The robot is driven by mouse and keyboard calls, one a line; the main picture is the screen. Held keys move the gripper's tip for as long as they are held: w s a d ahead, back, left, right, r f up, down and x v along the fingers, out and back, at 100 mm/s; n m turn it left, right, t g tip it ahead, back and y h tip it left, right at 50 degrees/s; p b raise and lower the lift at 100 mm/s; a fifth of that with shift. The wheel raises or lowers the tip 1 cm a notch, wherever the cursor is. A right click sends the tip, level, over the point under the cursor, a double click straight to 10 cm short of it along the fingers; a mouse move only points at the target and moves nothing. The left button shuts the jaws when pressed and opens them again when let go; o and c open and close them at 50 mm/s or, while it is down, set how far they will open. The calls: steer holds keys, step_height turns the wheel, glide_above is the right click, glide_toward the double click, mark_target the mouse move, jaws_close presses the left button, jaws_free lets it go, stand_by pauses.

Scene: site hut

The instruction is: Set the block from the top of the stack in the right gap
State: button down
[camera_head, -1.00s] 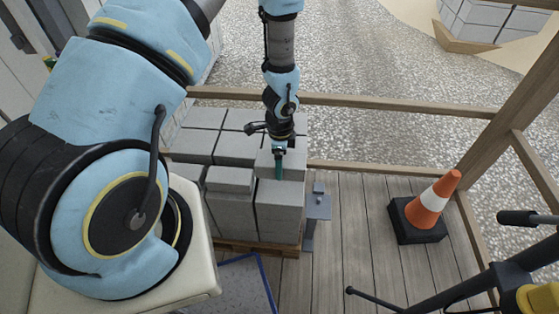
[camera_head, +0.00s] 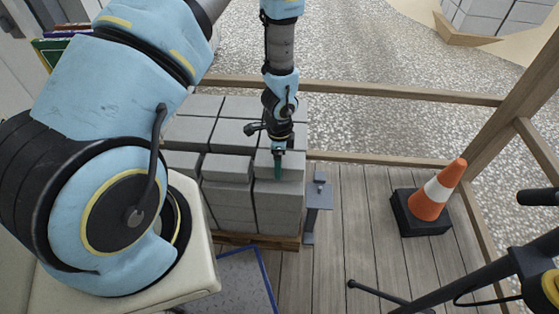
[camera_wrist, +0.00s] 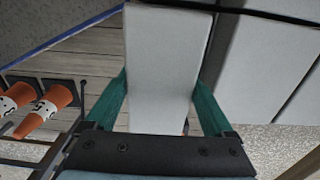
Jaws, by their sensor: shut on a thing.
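A stack of grey blocks (camera_head: 225,197) stands on a wooden pallet (camera_head: 258,241) in the head view. My gripper (camera_head: 278,168) is at the front right of the stack, pointing down. Its teal fingers are shut on a grey block (camera_head: 294,167), which appears at the top of the right column. In the wrist view this pale block (camera_wrist: 163,60) fills the space between the two fingers (camera_wrist: 162,92). I cannot tell whether its underside touches the blocks below. I cannot clearly make out the right gap.
A grey metal stand (camera_head: 317,195) is close to the stack's right side. An orange and white cone (camera_head: 437,190) stands on a black base farther right. Wooden rails (camera_head: 400,92) run behind. Plank floor (camera_head: 365,220) lies open between stand and cone.

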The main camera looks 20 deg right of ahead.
steer(key=shift+f+b, duration=1.2)
steer(key=shift+f, duration=0.65)
jaws_free()
step_height(320, 180, up, 11)
steer(key=shift+f, duration=0.1)
